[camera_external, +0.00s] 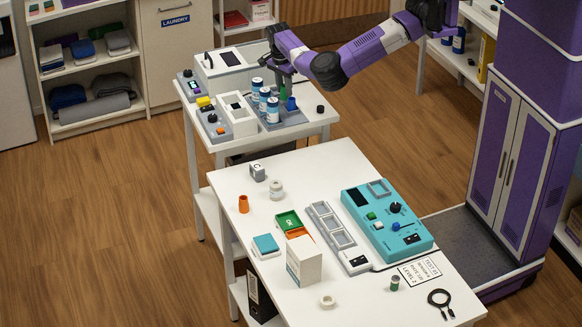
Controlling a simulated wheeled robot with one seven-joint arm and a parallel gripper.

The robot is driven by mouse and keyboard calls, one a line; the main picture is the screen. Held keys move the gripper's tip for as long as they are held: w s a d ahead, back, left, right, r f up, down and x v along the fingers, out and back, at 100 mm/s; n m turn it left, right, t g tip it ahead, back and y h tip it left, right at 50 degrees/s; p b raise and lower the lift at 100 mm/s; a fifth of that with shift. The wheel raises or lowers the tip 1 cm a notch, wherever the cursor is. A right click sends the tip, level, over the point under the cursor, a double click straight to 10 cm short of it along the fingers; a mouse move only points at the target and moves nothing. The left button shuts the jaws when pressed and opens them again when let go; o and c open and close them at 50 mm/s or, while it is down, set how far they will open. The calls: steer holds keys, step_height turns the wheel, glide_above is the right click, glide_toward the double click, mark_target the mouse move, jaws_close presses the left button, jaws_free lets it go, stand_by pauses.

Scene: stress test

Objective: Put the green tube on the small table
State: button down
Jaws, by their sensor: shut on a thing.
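The green tube (283,91) is upright in my gripper (284,84), at the right end of a grey tray (297,118) on the rear white table (322,112). My gripper points down and is shut on the tube, which shows only in part beneath the fingers. A blue tube (291,103) stands just right of and below it in the picture. I cannot tell whether the green tube's bottom touches the tray. The front white table (330,165) looks larger than the rear one.
Several blue-and-white canisters (265,100) stand just left of my gripper. A black knob-like piece (320,109) lies near the rear table's right edge.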

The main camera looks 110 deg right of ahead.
steer(key=shift+f, duration=0.65)
steer(key=shift+a+f+b, duration=0.1)
steer(key=shift+f+b, duration=0.55)
steer(key=shift+f, duration=0.1)
steer(key=shift+s+f+b, duration=0.1)
steer(key=shift+f+b, duration=0.2)
steer(key=shift+f, duration=0.25)
steer(key=c, duration=1)
jaws_free()
steer(key=shift+f, duration=0.1)
steer(key=shift+r, duration=0.35)
steer(key=r, duration=0.3)
steer(key=w+r+b, duration=0.1)
steer(key=r, duration=0.5)
steer(key=shift+w+r+b, duration=0.2)
steer(key=shift+b, duration=0.15)
